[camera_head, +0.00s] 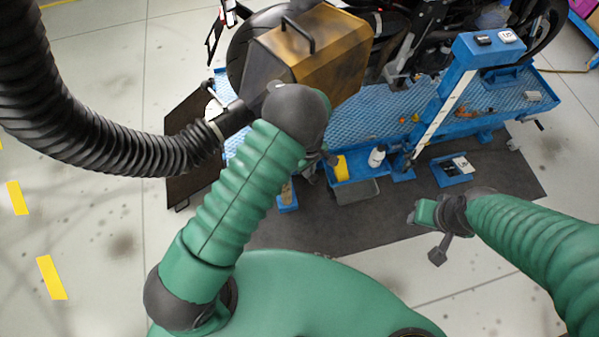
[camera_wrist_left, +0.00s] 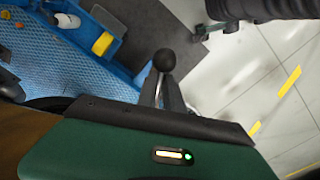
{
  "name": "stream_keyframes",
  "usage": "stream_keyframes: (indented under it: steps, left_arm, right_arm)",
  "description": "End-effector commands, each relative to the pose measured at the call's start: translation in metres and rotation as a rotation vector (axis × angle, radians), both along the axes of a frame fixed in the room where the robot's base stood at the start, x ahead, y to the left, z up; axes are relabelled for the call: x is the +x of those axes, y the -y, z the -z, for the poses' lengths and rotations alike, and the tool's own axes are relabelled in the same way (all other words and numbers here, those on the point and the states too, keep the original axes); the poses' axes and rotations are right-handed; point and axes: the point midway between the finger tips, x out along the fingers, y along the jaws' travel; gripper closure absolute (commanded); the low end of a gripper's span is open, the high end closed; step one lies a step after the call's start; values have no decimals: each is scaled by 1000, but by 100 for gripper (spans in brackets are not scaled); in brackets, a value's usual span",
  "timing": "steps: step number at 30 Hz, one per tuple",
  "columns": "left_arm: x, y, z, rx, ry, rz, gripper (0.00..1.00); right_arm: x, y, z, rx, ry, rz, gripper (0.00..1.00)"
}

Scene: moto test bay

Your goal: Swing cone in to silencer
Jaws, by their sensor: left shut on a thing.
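The black ribbed hose (camera_head: 90,135) comes in from the left in the head view and ends in a dark nozzle, seemingly the cone (camera_head: 235,118), beside my left wrist. My left gripper's fingers are hidden behind that wrist in the head view. In the left wrist view my left gripper (camera_wrist_left: 165,88) is shut on a dark ball-ended handle (camera_wrist_left: 165,60); what it joins cannot be told. I cannot make out the silencer; the brown-yellow case and my arm cover part of the motorcycle. My right gripper (camera_head: 437,232) hangs clear of everything at the right; its jaw state is unclear.
The brown-yellow case (camera_head: 325,45) with a black handle sits beyond my left wrist. The motorcycle (camera_head: 415,25) stands on a blue lift (camera_head: 385,108) with a blue post (camera_head: 448,90). A yellow item (camera_head: 341,167) and a white bottle (camera_head: 377,156) are at its near edge. Front floor is clear.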

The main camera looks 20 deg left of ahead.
Motion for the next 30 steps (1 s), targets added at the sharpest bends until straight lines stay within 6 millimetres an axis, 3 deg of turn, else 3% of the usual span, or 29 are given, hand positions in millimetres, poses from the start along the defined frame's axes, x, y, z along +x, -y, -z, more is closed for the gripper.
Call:
stream_keyframes:
  steps: [3,23,24,28,30]
  left_arm:
    - [-1,12,5,-9,-21,-47,100]
    - [8,17,4,-9,-19,-113,100]
    - [8,17,4,-10,-19,-113,86]
    - [9,17,3,-10,-18,-112,69]
    - [9,16,3,-9,-16,-111,68]
  right_arm:
    - [0,0,1,0,0,0,57]
    - [0,0,1,0,0,0,57]
    - [0,0,1,0,0,0,57]
    - [0,0,1,0,0,0,57]
    - [0,0,1,0,0,0,57]
